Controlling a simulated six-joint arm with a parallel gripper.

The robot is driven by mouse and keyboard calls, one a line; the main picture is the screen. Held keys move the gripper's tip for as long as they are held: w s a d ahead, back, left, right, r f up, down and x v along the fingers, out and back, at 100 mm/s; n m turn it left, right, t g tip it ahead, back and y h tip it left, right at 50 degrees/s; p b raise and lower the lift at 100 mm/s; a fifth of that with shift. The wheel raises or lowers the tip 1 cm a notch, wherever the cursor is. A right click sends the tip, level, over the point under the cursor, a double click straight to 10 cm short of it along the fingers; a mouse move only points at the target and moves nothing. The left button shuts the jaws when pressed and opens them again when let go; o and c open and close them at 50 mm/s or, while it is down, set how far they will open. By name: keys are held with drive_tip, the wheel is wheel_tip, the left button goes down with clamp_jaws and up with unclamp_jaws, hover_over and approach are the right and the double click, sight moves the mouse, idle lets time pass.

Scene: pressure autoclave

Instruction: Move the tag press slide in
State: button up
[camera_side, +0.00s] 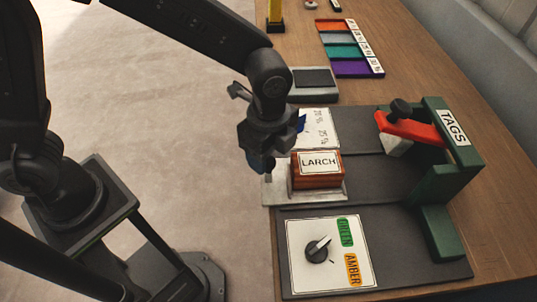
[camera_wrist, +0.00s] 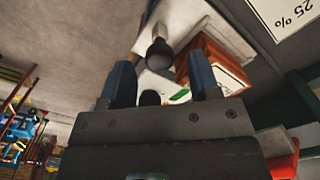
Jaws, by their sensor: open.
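The tag press has a green frame (camera_side: 455,185) labelled TAGS and a red lever (camera_side: 410,128) with a black knob. Its pale slide (camera_side: 330,192) sticks out at the left and carries a red-brown block (camera_side: 318,180) labelled LARCH. My gripper (camera_side: 281,144) is over the slide's left end, with its blue fingers apart. In the wrist view, a dark round knob (camera_wrist: 160,54) stands on the pale slide, beyond the open fingers of my gripper (camera_wrist: 162,80). The block (camera_wrist: 212,65) is to its right. Contact with the knob cannot be told.
A dial panel (camera_side: 300,270) with GREEN and AMBER labels is at the front. A white card (camera_side: 320,125) with percent marks lies behind the slide. A grey device (camera_side: 313,82) and a colored tray (camera_side: 350,50) are farther back. The dark bed between block and frame looks clear.

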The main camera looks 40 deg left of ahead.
drive_tip(key=shift+f, duration=0.8)
drive_tip(key=shift+c, duration=0.3)
clamp_jaws()
